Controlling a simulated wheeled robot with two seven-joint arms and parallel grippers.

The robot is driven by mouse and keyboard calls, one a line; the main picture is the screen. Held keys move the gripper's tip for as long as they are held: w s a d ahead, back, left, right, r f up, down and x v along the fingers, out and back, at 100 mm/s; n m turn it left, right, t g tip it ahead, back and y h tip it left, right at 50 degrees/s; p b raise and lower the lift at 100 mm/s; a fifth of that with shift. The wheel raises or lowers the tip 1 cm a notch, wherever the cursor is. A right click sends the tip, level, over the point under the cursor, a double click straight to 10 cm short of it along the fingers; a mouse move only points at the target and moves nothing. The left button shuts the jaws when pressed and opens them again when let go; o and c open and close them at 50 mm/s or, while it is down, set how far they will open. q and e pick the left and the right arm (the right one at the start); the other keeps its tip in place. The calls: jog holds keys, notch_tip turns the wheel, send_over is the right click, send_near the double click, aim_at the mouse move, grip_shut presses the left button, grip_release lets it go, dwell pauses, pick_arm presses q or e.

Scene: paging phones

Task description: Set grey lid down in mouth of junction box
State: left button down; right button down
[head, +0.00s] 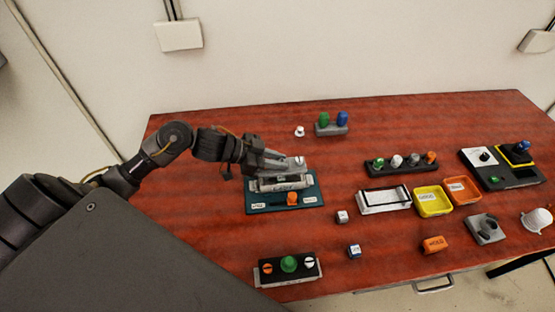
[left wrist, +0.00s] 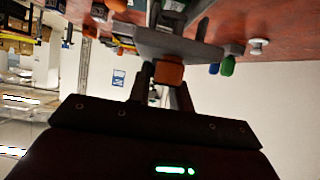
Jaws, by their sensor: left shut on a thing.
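My left gripper (head: 282,163) reaches in from the left and is over a grey box, which I take as the junction box (head: 284,186), on a dark teal base. In the left wrist view its fingers (left wrist: 166,90) are shut on an orange-brown knob (left wrist: 168,73) on a flat grey plate, the grey lid (left wrist: 180,45). In the head view the gripper largely hides the lid and the box's mouth, so I cannot tell whether they touch. My right gripper is not in view.
An orange block (head: 292,199) is on the teal base's front. A white-and-black open frame (head: 363,207), a yellow tray (head: 447,211) and an orange tray (head: 477,198) lie to the right. A holder with green and blue pegs (head: 331,130) stands behind. A button panel (head: 287,279) is in front.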

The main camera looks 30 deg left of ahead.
pick_arm(q)
jog(key=shift+f+b, duration=0.4)
jog(key=shift+f, duration=0.25)
jog(key=shift+r, duration=0.25)
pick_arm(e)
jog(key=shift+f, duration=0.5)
pick_arm(q)
jog(key=shift+p, duration=0.3)
jog(key=shift+f+p, duration=0.35)
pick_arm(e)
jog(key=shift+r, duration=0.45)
pick_arm(q)
jog(key=shift+f, duration=0.3)
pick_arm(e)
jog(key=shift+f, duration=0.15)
pick_arm(q)
jog(key=shift+f+b, duration=0.3)
jog(key=shift+f, duration=0.15)
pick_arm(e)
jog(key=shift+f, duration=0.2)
pick_arm(q)
jog(key=shift+f, duration=0.5)
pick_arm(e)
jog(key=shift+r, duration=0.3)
